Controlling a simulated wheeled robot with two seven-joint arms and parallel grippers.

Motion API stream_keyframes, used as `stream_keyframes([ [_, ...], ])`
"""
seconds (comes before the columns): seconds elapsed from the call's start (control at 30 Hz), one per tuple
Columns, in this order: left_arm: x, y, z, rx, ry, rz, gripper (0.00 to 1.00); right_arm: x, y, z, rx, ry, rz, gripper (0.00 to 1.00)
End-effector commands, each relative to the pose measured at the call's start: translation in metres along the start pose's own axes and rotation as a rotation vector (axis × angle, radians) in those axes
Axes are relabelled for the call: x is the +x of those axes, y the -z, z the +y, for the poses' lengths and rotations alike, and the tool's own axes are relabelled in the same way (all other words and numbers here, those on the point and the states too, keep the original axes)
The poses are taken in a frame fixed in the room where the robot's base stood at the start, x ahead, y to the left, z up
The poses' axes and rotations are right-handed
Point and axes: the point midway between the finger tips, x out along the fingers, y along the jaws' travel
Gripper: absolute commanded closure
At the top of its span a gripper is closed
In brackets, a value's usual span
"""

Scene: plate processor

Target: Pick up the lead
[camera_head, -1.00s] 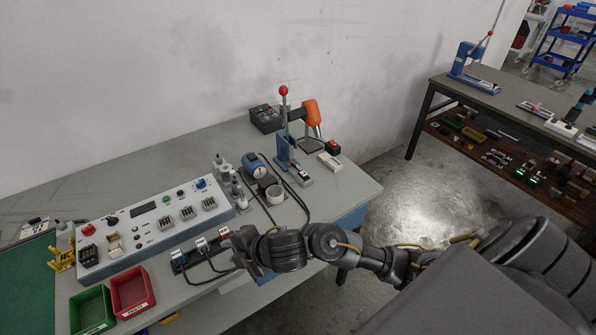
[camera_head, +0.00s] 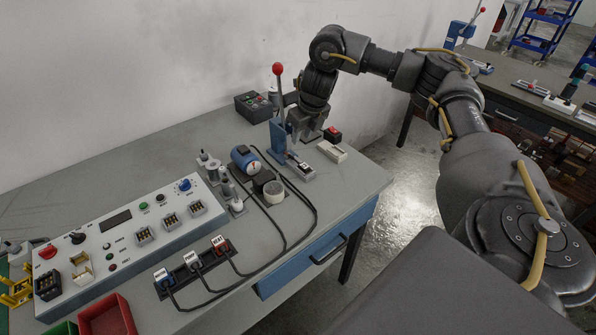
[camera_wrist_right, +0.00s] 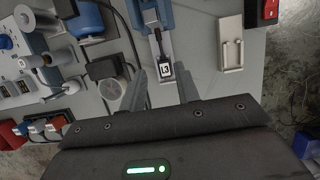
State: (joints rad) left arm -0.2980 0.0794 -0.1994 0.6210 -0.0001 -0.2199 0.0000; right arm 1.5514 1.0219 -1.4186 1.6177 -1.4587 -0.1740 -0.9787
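Three leads sit in a dark rack on the bench: a blue-ended one (camera_head: 162,278), a grey one (camera_head: 193,261) and a red one (camera_head: 221,245), with black cables running right. They also show at the lower left of the right wrist view. A dark piece with a white "L3" label (camera_wrist_right: 164,70) lies at the front of the blue lever press (camera_head: 292,160). My right gripper (camera_head: 303,138) is beside the press. In the wrist view its fingers (camera_wrist_right: 160,80) are apart and empty, with the labelled piece beyond and between them. My left gripper is not in view.
A white holder (camera_head: 332,151) and a red switch box (camera_head: 332,134) stand right of the press. A control panel (camera_head: 125,235) and red bin (camera_head: 107,317) are at left.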

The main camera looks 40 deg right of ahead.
Motion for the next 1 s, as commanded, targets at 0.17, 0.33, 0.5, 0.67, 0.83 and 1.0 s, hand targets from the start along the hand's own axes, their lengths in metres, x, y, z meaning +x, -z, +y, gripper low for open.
stream_keyframes([
  [0.17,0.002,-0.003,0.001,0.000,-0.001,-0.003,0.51,0.004,0.001,-0.001,0.001,0.001,0.003,0.68],
  [0.33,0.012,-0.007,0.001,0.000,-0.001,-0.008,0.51,0.033,0.003,-0.001,0.003,0.001,0.006,0.68],
  [0.5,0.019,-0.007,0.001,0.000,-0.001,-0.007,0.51,0.052,0.001,-0.001,0.002,0.001,0.002,0.68],
  [0.67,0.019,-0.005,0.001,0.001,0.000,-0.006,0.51,0.056,0.000,-0.001,0.001,0.001,0.000,0.68],
  [0.83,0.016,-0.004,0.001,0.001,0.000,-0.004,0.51,0.066,0.002,-0.001,0.002,0.001,0.004,0.68],
  [1.0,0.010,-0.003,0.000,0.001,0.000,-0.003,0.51,0.092,0.004,-0.002,0.002,0.002,0.004,0.68],
])
